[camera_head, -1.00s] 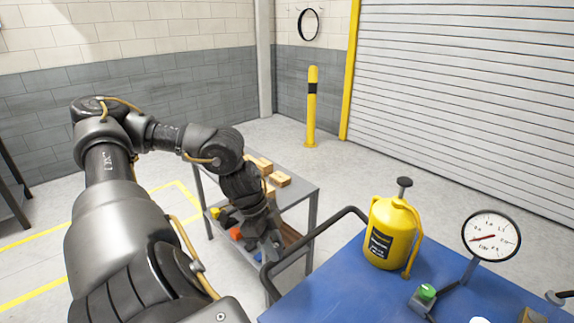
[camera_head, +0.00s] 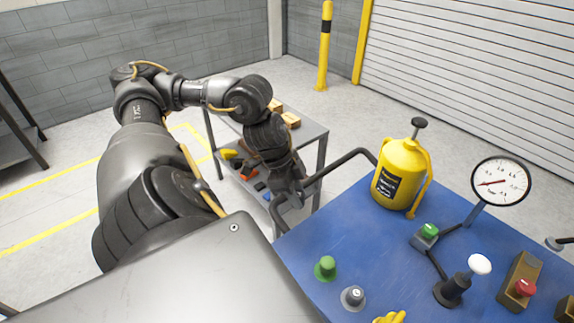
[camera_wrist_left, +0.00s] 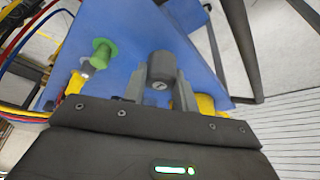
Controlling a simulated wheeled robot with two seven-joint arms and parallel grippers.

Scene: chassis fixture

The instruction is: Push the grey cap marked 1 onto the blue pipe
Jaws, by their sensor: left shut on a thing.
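My left gripper (camera_head: 288,200) is beside the left edge of the blue table, over the shelf cart. In the left wrist view its two fingers (camera_wrist_left: 160,88) are shut on a grey cap (camera_wrist_left: 160,68). The cap's end bears a small mark that is too blurred to read. In the head view the fingertips and held cap are hidden or too dark to make out. I cannot make out the blue pipe in either view. My right gripper is not in view.
The shelf cart (camera_head: 310,130) holds small boxes.

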